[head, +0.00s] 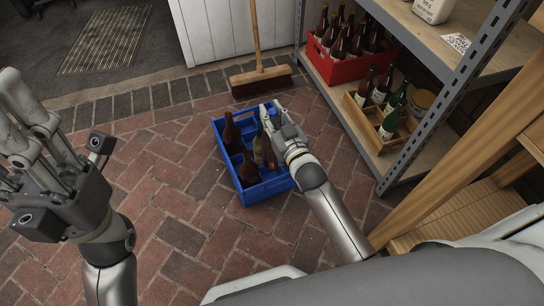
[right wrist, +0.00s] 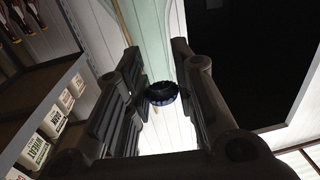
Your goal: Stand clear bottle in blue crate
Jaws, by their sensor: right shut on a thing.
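The blue crate (head: 244,187) stands on the brick floor in the middle of the head view, with several brown and green bottles upright in it. My right gripper (head: 271,111) is over the crate's far right part, shut on a bottle that is mostly hidden by the fingers. In the right wrist view a dark blue round cap (right wrist: 162,93) shows between the fingers; the clear glass itself is hard to make out. I cannot tell whether the held bottle touches the crate floor. My left gripper (head: 32,112) is raised at the left, open and empty.
A metal shelf (head: 425,107) at the right holds a red crate (head: 340,68) of brown bottles and a wooden crate (head: 377,132) with green-tinted bottles. A broom (head: 260,80) stands behind the blue crate. The brick floor left of the crate is clear.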

